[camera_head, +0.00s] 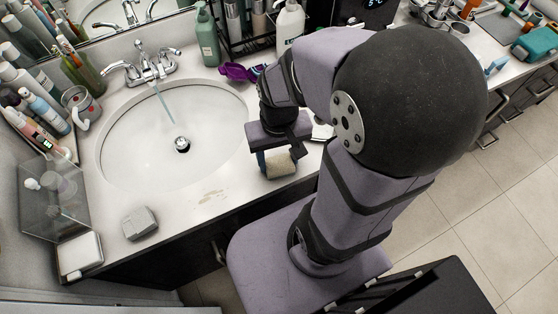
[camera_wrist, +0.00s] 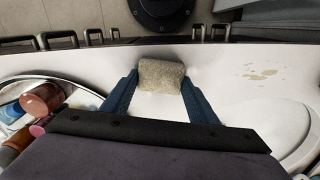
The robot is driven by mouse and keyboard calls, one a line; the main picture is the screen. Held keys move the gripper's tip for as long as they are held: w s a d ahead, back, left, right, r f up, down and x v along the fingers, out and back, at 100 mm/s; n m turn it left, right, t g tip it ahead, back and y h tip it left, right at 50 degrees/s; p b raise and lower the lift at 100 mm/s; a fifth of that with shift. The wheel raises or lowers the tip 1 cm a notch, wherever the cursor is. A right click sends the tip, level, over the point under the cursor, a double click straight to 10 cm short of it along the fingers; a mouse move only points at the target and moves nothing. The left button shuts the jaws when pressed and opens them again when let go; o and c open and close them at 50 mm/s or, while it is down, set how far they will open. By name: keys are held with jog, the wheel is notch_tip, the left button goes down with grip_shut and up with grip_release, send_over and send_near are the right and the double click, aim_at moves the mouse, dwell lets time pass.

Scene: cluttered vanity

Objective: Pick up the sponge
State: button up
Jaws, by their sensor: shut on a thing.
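The sponge (camera_head: 281,163) is a small beige block at the front of the white counter, to the right of the sink basin. In the wrist view the sponge (camera_wrist: 161,74) has a speckled, rough face and sits between two blue fingers. My gripper (camera_wrist: 160,84) is shut on it, with a finger along each side. In the head view my gripper (camera_head: 276,160) comes down over the sponge from above, and the gripper body hides its top and part of its sides. I cannot tell whether the sponge touches the counter.
The sink (camera_head: 170,150) with running water lies to the left. A grey block (camera_head: 139,222) and a white dish (camera_head: 79,254) sit at the front left. A green bottle (camera_head: 207,38) and a purple item (camera_head: 236,72) stand behind. Bottles crowd the far left.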

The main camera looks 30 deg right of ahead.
aim_at(277, 160)
jog(key=shift+r, duration=0.15)
notch_tip(277, 160, up, 10)
jog(key=p, duration=0.1)
dwell(0.3)
jog(key=shift+o, duration=0.4)
jog(key=w+a+f+t, duration=0.2)
jog(key=w+a+f, duration=0.2)
jog(key=w+a, duration=0.4)
jog(key=w+a+f+t+y, duration=0.1)
jog(key=w+a+f+t, duration=0.2)
jog(key=w, duration=1)
jog(key=a+f, duration=0.2)
jog(key=a, duration=0.3)
jog(key=shift+w+a+f+t+y, duration=0.25)
jog(key=shift+w+a+t+y, duration=0.05)
jog(key=shift+w+a, duration=0.1)
jog(key=shift+w, duration=0.1)
jog(key=w+a+f, duration=0.1)
jog(key=w+a, duration=0.1)
jog(key=w, duration=0.4)
jog(key=w+a+f, duration=0.1)
jog(key=w+a, duration=0.1)
jog(key=w, duration=0.5)
jog(key=shift+f, duration=0.4)
